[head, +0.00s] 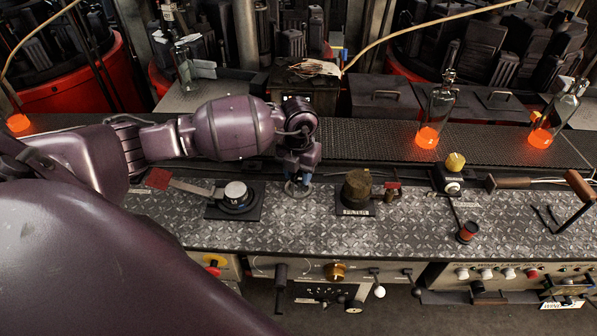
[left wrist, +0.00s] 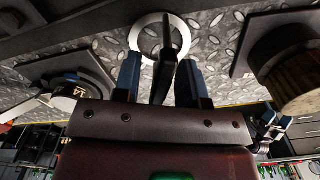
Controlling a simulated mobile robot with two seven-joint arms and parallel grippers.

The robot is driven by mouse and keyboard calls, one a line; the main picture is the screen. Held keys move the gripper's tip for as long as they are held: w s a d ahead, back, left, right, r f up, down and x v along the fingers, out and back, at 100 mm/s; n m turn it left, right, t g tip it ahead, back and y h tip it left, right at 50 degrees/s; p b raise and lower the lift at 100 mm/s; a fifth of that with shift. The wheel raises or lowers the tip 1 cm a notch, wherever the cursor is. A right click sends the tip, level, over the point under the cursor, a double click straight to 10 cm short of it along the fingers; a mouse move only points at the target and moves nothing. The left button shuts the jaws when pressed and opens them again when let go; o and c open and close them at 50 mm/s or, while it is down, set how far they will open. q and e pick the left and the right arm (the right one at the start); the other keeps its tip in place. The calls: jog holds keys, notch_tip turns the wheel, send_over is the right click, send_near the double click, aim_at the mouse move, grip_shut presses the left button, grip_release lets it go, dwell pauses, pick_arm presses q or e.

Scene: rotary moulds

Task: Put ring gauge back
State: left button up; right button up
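The ring gauge, a pale metal ring (head: 297,188) with a dark handle, is at the tips of my left gripper (head: 300,181) over the diamond-plate bench top. In the left wrist view the ring (left wrist: 149,22) lies flat against the plate, and its dark handle (left wrist: 163,75) stands between the blue fingers of my left gripper (left wrist: 158,75). A gap shows between the handle and the left finger, so the fingers look open around it. Whether the handle touches the right finger is unclear.
Left of the gripper is a round dial piece (head: 236,194) on a dark square pad. Right of it is a brown cylinder (head: 357,184) on a pad marked FILTER. Farther right stand a yellow-topped device (head: 454,170) and a small red-topped cup (head: 467,232). Glowing bottles (head: 428,135) stand behind on the conveyor.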

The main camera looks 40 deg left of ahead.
pick_arm(q)
jog(key=shift+r, duration=0.2)
notch_tip(320, 180, up, 11)
jog(key=shift+f+b, duration=0.2)
jog(key=shift+b, duration=0.1)
jog(key=shift+r, duration=0.65)
